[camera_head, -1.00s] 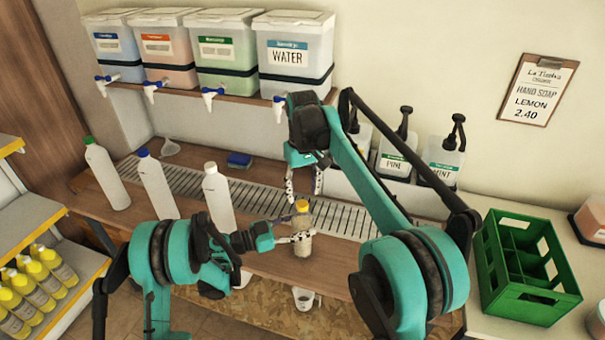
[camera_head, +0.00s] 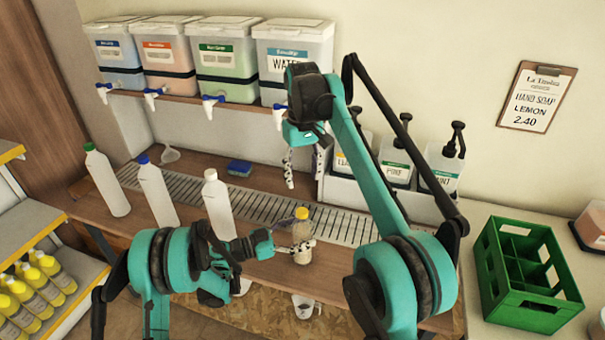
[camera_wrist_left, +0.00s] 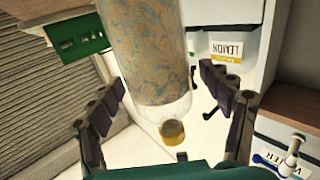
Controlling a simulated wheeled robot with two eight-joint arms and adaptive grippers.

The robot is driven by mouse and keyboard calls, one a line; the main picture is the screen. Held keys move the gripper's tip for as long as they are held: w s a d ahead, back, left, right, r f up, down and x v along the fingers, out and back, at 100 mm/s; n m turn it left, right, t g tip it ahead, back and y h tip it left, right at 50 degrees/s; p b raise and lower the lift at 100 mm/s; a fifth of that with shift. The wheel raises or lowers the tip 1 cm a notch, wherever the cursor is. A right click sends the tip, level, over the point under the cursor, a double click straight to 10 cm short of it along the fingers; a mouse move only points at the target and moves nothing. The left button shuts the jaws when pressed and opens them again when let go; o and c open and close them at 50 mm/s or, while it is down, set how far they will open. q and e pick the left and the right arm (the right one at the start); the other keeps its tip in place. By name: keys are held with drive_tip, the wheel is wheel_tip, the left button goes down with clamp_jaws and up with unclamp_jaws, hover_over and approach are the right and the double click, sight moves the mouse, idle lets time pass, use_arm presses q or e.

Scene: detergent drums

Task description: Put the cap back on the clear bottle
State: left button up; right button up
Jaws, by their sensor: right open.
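The clear bottle (camera_head: 302,231) stands upright near the front edge of the wooden counter. The yellow cap (camera_head: 301,213) sits on its neck; whether it is fully tightened cannot be told. In the left wrist view the bottle (camera_wrist_left: 148,55) appears upside down, with the cap (camera_wrist_left: 173,132) at the lower end. My left gripper (camera_head: 300,247) is low at the bottle, its fingers on either side. In the wrist view its fingers (camera_wrist_left: 165,82) stand apart with gaps beside the bottle. My right gripper (camera_head: 305,168) is open and empty above and behind the cap.
Three white bottles, with green (camera_head: 108,182), blue (camera_head: 158,192) and white (camera_head: 218,205) caps, stand left. A drip grate (camera_head: 260,205) runs behind. A blue sponge (camera_head: 239,167) lies at the back. Pump dispensers (camera_head: 395,165) and a green crate (camera_head: 527,275) are right.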

use_arm(q)
drive_tip(key=shift+a, duration=0.15)
drive_tip(key=v, duration=1.1)
drive_tip(key=shift+s+a, duration=0.15)
drive_tip(key=shift+a, duration=0.2)
drive_tip(key=s+d+r+n+g+y, duration=0.1)
drive_tip(key=s+d+r+n+y, duration=0.2)
drive_tip(key=s+r+n+y, duration=0.4)
use_arm(e)
drive_tip(key=s+d+m+t, duration=0.2)
drive_tip(key=s+d+t, duration=0.1)
drive_tip(key=s+d, duration=0.75)
use_arm(q)
drive_tip(key=s+a+n+y, duration=0.3)
drive_tip(key=s+a+y, duration=0.1)
drive_tip(key=s, duration=0.4)
drive_tip(key=s+a+n+t+y, duration=0.1)
drive_tip(key=s+a+n+y, duration=0.2)
drive_tip(key=s+a+y, duration=0.2)
drive_tip(key=s, duration=0.3)
drive_tip(key=shift+s+a+n+y, duration=0.3)
drive_tip(key=shift+s, duration=0.1)
use_arm(e)
drive_tip(key=s+d+f+m+t, duration=0.1)
drive_tip(key=s+d+f+t, duration=0.1)
drive_tip(key=s+f, duration=0.5)
drive_tip(key=s+d+f+m+t, duration=0.2)
drive_tip(key=s+d+f, duration=0.3)
drive_tip(key=s+f, duration=0.3)
drive_tip(key=s, duration=0.3)
